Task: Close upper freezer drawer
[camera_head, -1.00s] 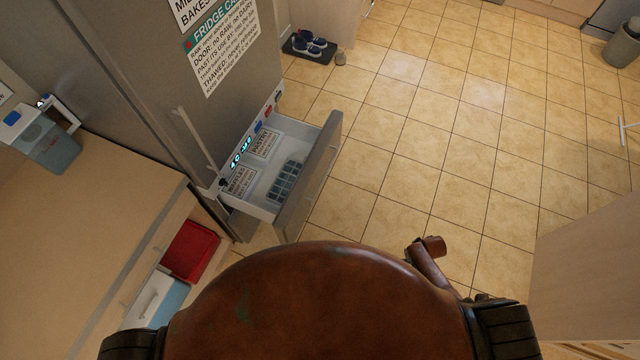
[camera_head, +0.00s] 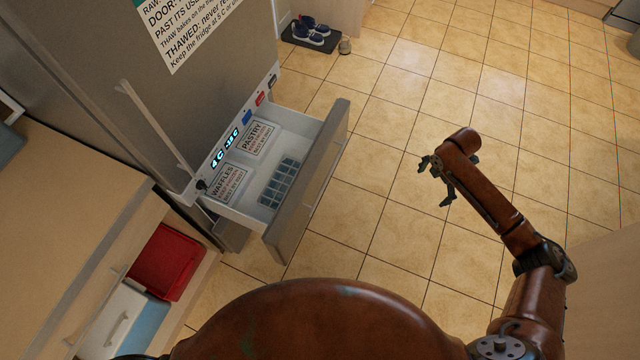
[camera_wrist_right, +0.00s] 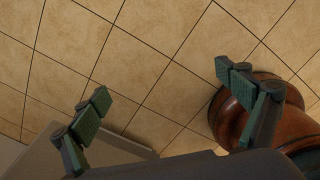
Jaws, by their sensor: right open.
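The upper freezer drawer (camera_head: 311,184) is pulled out from the grey fridge-freezer (camera_head: 203,83) in the head view. It holds labelled packs and a blue ice tray (camera_head: 281,184). My right gripper (camera_head: 436,182) is open and empty, to the right of the drawer front and apart from it, above the tiled floor. In the right wrist view its two fingers (camera_wrist_right: 166,108) are spread wide, with a grey panel edge at lower left that looks like the drawer front. My left gripper is not in view.
Shoes (camera_head: 310,31) stand on a dark mat at the back. The tiled floor (camera_head: 400,90) right of the freezer drawer is clear.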

